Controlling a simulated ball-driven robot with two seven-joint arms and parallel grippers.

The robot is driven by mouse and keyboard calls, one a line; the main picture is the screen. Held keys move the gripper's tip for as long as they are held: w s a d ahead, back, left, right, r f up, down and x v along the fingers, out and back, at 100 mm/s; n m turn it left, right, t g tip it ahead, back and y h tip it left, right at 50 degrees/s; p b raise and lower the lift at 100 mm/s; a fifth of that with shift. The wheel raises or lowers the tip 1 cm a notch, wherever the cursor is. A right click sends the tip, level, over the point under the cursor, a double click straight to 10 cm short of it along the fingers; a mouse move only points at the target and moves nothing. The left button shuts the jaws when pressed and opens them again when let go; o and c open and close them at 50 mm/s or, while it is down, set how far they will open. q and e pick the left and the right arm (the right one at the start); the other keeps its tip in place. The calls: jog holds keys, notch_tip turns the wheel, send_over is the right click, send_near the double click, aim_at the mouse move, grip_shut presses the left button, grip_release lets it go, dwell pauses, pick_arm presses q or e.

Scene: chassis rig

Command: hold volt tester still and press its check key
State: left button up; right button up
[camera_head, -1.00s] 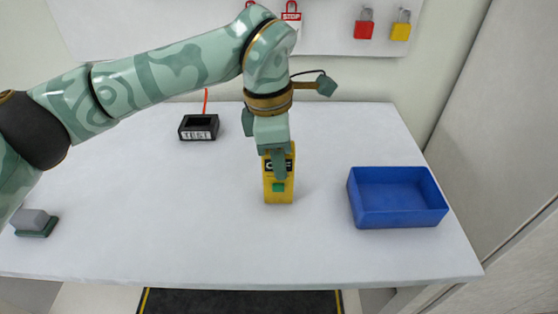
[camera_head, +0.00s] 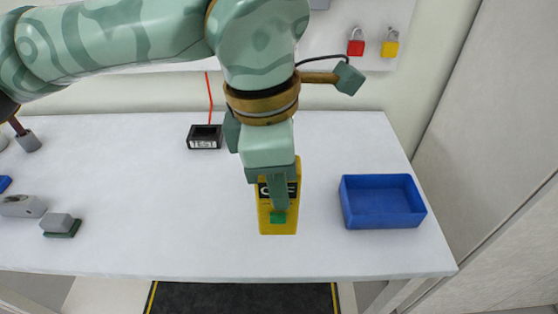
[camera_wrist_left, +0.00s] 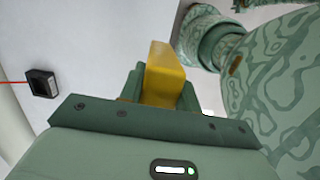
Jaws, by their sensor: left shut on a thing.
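The volt tester (camera_head: 265,220) is a yellow box with a black label panel and a green key (camera_head: 278,218) low on its front. My left gripper (camera_head: 280,195) is shut on it from above, one finger lying across its front and reaching down to the key. This finger covers part of the panel. The tester seems held above the white table. In the left wrist view the yellow tester (camera_wrist_left: 165,75) sits between both fingers of the left gripper (camera_wrist_left: 162,95). My right gripper is not in view.
A blue tray (camera_head: 382,222) stands right of the tester. A black block marked TEST (camera_head: 205,138) with a red cord is behind left. A grey piece on a green base (camera_head: 60,228) lies left. Red (camera_head: 355,47) and yellow (camera_head: 391,49) padlocks hang behind. The front middle table is clear.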

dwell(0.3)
